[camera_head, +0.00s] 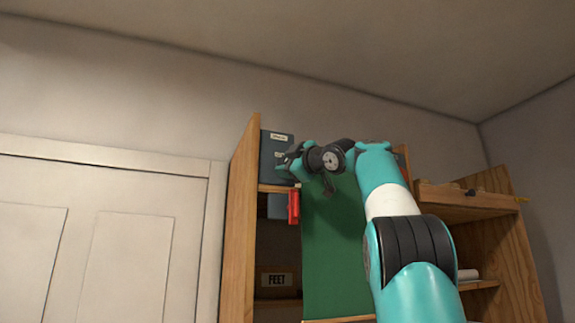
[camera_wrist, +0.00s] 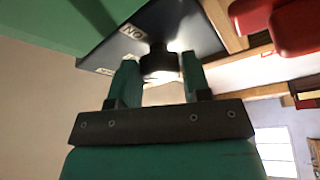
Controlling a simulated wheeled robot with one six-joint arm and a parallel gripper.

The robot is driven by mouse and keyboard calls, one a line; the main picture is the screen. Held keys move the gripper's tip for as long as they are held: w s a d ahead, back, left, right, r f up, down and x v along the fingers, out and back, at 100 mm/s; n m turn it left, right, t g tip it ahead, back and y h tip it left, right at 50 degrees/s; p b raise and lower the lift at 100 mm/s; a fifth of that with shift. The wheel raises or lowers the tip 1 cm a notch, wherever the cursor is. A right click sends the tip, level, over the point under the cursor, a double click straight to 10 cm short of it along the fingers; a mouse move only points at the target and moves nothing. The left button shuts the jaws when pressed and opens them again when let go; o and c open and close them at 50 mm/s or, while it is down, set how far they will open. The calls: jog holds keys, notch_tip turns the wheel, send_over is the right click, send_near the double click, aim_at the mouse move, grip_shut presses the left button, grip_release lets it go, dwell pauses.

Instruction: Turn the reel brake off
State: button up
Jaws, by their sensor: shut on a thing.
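A dark blue-grey box (camera_head: 276,150) with pale labels sits at the top left of the wooden shelf in the head view. In the wrist view the same box (camera_wrist: 195,32) shows a white label reading ON, seen upside down (camera_wrist: 132,33), and a second label at its left edge that I cannot read. A dark round knob (camera_wrist: 160,62) stands out from its face. My gripper (camera_head: 283,163) is at the box's front. Its two green fingers are on either side of the knob and shut on it. The knob's exact turn angle is not clear.
A red part (camera_head: 293,207) hangs just below the box; red shapes (camera_wrist: 292,30) also show close by in the wrist view. A green sheet (camera_head: 335,260) hangs right of the box. A wooden upright (camera_head: 240,225) stands left. A FEET label (camera_head: 277,280) is lower down.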

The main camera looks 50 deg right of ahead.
jog(key=o, duration=0.9)
jog(key=shift+a, duration=0.1)
jog(key=b+v, duration=0.5)
jog(key=v, duration=1.2)
jog(key=shift+s, duration=0.2)
